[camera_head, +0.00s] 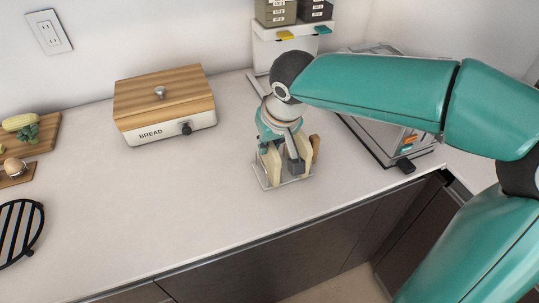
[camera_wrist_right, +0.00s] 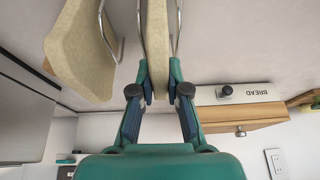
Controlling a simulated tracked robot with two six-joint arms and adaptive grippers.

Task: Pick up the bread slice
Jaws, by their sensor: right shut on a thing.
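My right gripper (camera_head: 279,165) points down over a small wire rack (camera_head: 289,184) near the counter's front edge. It is shut on a pale bread slice (camera_head: 273,164), the left one in the head view. In the right wrist view the same slice (camera_wrist_right: 155,45) stands on edge between the two fingers (camera_wrist_right: 158,93). A second slice (camera_head: 306,148), with a brown crust, stands to the right of the gripper; it also shows in the wrist view (camera_wrist_right: 76,48). The held slice is still between the rack's wires. My left gripper is out of view.
A wooden-lidded bread box (camera_head: 165,100) stands at the back left. A toaster-like metal appliance (camera_head: 375,140) is to the right, partly behind my arm. A black round grate (camera_head: 18,228) and cutting board (camera_head: 45,135) lie at left. The counter's middle is clear.

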